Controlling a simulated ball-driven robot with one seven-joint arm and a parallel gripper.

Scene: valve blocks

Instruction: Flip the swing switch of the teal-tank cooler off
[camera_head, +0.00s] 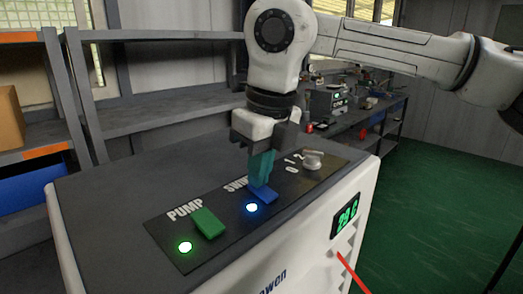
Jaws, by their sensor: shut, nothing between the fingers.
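The cooler has a white body (300,265) and a dark top. A black panel on top carries a blue rocker switch (264,194) under a partly hidden label starting "SWI". A round light (252,208) beside it glows blue. My gripper (261,183) points down with its teal fingers shut and empty. The fingertips are at the blue switch and hide part of it; I cannot tell whether they touch. No teal tank shows in this view.
A green PUMP switch (208,223) with a lit green light (185,247) sits left of the blue switch. A pale knob (312,160) sits to the right. A green display (346,217) is on the side. Shelves (150,95) stand behind; green floor is open at right.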

